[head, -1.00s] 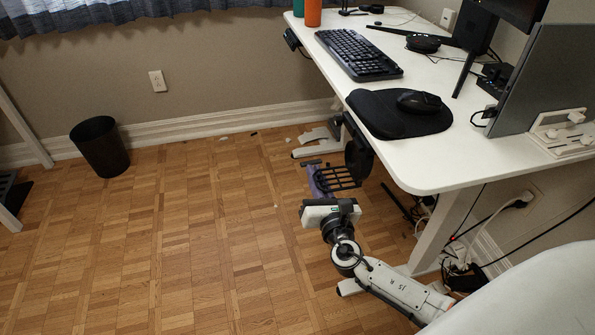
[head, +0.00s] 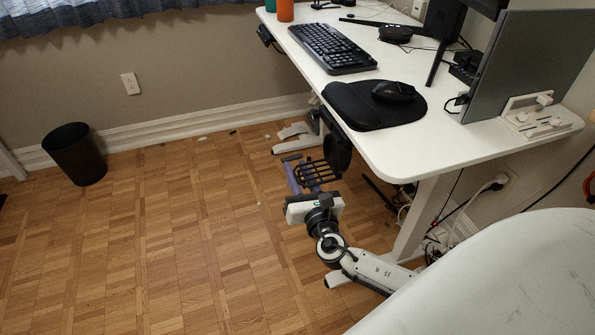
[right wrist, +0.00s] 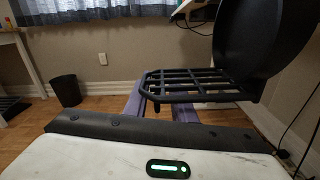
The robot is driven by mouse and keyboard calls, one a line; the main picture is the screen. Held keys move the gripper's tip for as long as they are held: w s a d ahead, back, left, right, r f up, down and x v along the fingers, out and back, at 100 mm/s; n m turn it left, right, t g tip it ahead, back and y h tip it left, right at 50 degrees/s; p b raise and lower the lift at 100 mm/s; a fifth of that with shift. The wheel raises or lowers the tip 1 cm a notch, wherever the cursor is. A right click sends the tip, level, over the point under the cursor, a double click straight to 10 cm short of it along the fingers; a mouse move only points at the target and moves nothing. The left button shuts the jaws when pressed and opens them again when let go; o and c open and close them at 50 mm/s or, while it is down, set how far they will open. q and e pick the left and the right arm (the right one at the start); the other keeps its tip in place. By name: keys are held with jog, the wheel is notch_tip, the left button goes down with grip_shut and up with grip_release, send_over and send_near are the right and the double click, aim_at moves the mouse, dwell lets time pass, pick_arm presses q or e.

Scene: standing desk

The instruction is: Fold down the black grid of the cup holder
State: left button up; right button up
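The cup holder hangs under the desk's near edge. Its round black part (head: 338,150) stands upright, and its black grid (head: 317,172) sticks out to the left, roughly level. In the right wrist view the grid (right wrist: 190,84) is close ahead, and the round part (right wrist: 268,40) fills the upper right. My right gripper (head: 304,180) is low, at the grid, with its purple fingers reaching forward. In the right wrist view the fingers (right wrist: 160,108) look apart and lie partly hidden behind the grid's bars; I cannot tell whether they touch it. My left gripper is not in view.
The white desk (head: 400,150) stands just above and right of the right gripper, with its leg (head: 418,218) and loose cables close by. A black bin (head: 75,155) stands far left by the wall. The wooden floor (head: 170,240) left of the gripper is clear.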

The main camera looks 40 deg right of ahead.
jog(key=shift+a, duration=0.1)
pick_arm(q)
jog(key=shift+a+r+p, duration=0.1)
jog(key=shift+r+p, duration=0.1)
jog(key=shift+p, duration=0.45)
pick_arm(e)
jog(key=v, duration=1)
jog(key=shift+s, duration=0.2)
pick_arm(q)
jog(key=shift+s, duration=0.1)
